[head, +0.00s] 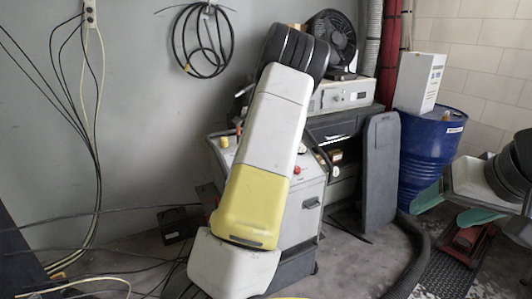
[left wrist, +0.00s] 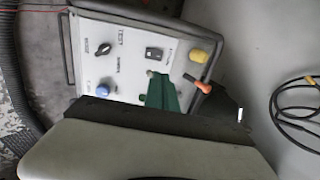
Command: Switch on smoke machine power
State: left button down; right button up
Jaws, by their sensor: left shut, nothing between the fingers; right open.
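The smoke machine (head: 303,207) is a grey cabinet with a sloping control panel, partly hidden behind my left arm in the head view. Its panel (left wrist: 127,68) fills the upper middle of the left wrist view, with a black rocker switch (left wrist: 153,54), dark-blue knobs (left wrist: 103,90) and a yellow knob (left wrist: 201,56). My left gripper (left wrist: 161,80) has green fingers shut and empty, over the panel just below the rocker switch in that view. Contact cannot be told. In the head view it is hidden. My right gripper (head: 440,212) is open and empty at the right.
An orange-and-black part (left wrist: 196,82) sits right of my left fingers. A blue drum (head: 425,160) with a white box (head: 419,82) stands at right. Cables (head: 75,240) lie on the left floor. A thick black hose (head: 413,262) runs along the floor near my right gripper.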

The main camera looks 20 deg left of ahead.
dwell(0.3)
pick_arm(q)
jog(key=x, duration=1.4)
jog(key=shift+s, duration=0.1)
jog(key=shift+a+f, duration=0.15)
jog(key=shift+a, duration=0.05)
jog(key=shift+d, duration=0.15)
jog(key=shift+f, duration=0.1)
jog(key=shift+s+d+f, duration=0.1)
jog(key=shift+s+d, duration=0.3)
jog(key=shift+d, duration=0.2)
